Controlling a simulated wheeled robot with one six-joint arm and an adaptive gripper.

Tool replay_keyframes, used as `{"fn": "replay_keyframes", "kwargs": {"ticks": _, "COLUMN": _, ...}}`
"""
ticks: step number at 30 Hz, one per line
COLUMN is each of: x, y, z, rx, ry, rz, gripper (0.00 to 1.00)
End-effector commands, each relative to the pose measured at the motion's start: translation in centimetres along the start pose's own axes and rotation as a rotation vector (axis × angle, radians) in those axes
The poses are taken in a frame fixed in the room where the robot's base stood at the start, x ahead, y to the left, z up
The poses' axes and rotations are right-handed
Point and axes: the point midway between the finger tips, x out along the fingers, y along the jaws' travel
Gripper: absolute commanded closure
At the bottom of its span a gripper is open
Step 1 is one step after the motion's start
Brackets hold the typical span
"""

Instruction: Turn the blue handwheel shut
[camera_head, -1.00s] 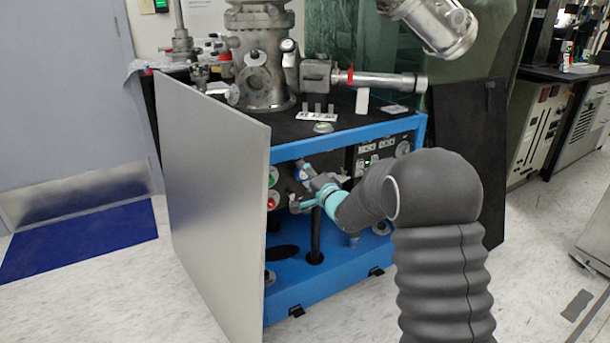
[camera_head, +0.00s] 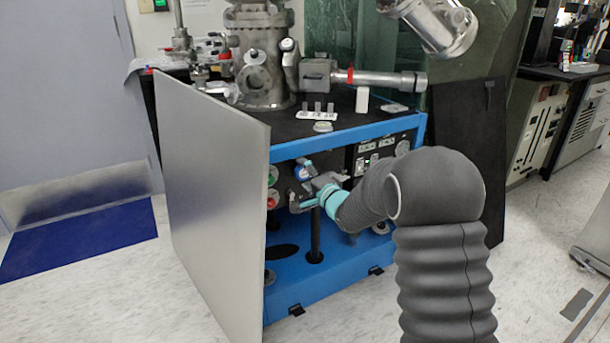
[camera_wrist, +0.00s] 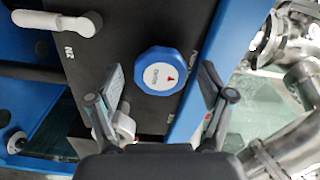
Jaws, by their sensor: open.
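The blue handwheel (camera_wrist: 160,75) is a faceted knob with a white face, a red arrow and small dark lettering, on a dark panel. It shows small and partly hidden in the head view (camera_head: 302,174). My gripper (camera_wrist: 160,82) is open in the wrist view, one finger to the left of the handwheel and one to the right, with gaps on both sides. The fingers look apart from the knob; how far they reach in depth I cannot tell. In the head view my gripper (camera_head: 303,184) is at the panel, one finger above and one below the handwheel.
A white lever handle (camera_wrist: 58,23) is on the panel at the upper left of the wrist view. Green and red buttons (camera_head: 272,176) lie left of the handwheel. A large grey door panel (camera_head: 215,200) stands open at the left. The blue frame (camera_head: 345,138) crosses above.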

Motion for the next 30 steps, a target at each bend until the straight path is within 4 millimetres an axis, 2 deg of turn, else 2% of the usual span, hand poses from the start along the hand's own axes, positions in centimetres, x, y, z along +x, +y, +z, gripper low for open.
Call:
{"fn": "replay_keyframes", "kwargs": {"ticks": 5, "x": -2.5, "y": -0.1, "z": -0.1, "rx": 0.001, "ry": 0.002, "rz": 0.001, "gripper": 0.2}}
{"fn": "replay_keyframes", "kwargs": {"ticks": 12, "x": -7.4, "y": 0.0, "z": -0.1, "rx": 0.001, "ry": 0.003, "rz": 0.002, "gripper": 0.2}}
{"fn": "replay_keyframes", "kwargs": {"ticks": 18, "x": -10.3, "y": 0.0, "z": -0.1, "rx": 0.0, "ry": 0.002, "rz": 0.001, "gripper": 0.2}}
{"fn": "replay_keyframes", "kwargs": {"ticks": 24, "x": -11.5, "y": 0.1, "z": -0.1, "rx": 0.0, "ry": 0.001, "rz": 0.002, "gripper": 0.2}}
{"fn": "replay_keyframes", "kwargs": {"ticks": 30, "x": -11.6, "y": 0.1, "z": -0.1, "rx": 0.0, "ry": 0.001, "rz": 0.001, "gripper": 0.2}}
